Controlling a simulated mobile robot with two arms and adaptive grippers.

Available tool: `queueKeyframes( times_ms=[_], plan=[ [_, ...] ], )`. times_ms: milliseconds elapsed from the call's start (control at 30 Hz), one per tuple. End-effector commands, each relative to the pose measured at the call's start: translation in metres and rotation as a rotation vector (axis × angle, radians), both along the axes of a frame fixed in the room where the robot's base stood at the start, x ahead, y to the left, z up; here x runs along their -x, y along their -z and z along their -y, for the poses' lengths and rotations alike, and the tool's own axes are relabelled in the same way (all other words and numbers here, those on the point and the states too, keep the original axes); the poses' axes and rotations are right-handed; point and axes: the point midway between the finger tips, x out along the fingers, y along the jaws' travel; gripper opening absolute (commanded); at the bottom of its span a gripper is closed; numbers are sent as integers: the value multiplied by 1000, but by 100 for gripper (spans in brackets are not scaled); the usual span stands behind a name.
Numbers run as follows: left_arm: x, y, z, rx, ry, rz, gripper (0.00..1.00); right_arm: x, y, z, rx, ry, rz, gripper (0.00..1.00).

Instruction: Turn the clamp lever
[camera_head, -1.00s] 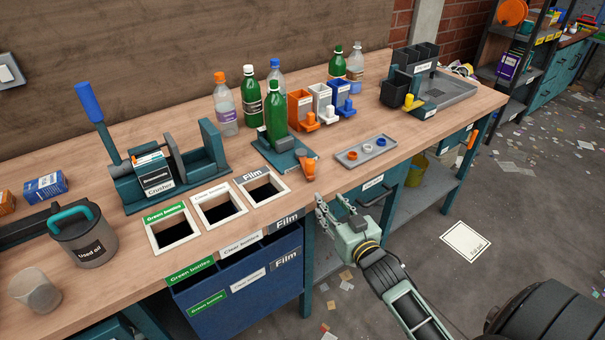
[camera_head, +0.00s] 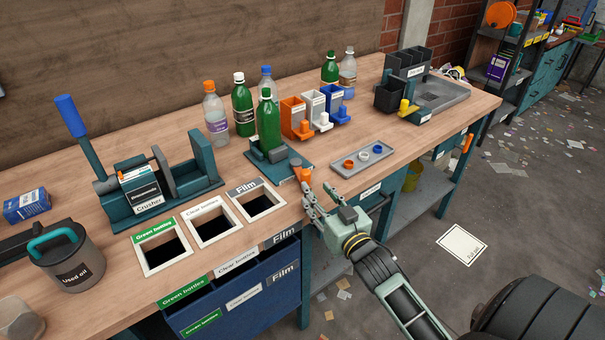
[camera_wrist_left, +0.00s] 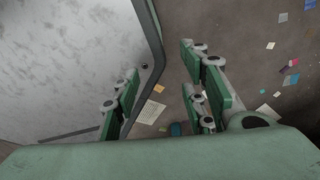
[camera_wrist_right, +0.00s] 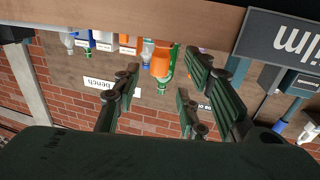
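The clamp (camera_head: 272,155) is a dark teal fixture on the bench with a green bottle (camera_head: 268,122) standing in it. Its orange lever (camera_head: 304,175) sticks out at the front near the bench edge. My right gripper (camera_head: 317,190) is open just in front of the lever, its fingertips close to it. In the right wrist view the orange lever (camera_wrist_right: 160,66) shows beyond and between the open fingers (camera_wrist_right: 155,85); I cannot tell whether they touch it. My left gripper (camera_wrist_left: 160,90) is open and empty in the left wrist view, and is out of the head view.
Three framed openings, one marked Film (camera_head: 256,203), lie left of the lever. A grey tray with rings (camera_head: 347,166) lies to its right. Orange, white and blue holders (camera_head: 293,118) stand behind. The crusher (camera_head: 165,190) is at the left.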

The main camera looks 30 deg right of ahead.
Motion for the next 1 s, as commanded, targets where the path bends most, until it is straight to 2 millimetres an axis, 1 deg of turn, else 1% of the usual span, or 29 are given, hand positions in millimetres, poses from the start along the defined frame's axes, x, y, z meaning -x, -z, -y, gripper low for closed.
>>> queueKeyframes(
  times_ms=[167, 400, 500, 600, 733, 967, 1000],
  plan=[
    [0, -1, 0, 0, 0, 0, 40, -15, -1, 1, 0, -1, 1, 39],
    [9, -3, -1, -1, 0, -13, 40, -52, -1, 6, 1, 0, 1, 39],
    [11, -3, -1, -1, 0, -16, 40, -65, -1, 7, 0, 0, 1, 39],
    [11, -3, -1, -1, 0, -16, 40, -73, 0, 8, 0, 0, 1, 39],
    [10, -3, -1, -1, 0, -15, 40, -77, 0, 8, 0, -1, -1, 39],
    [9, -3, -1, -2, 0, -13, 40, -77, 0, 8, 0, -1, 0, 39],
    [8, -3, -1, -2, 0, -12, 40, -77, 0, 8, 0, -1, 0, 35]
  ],
)
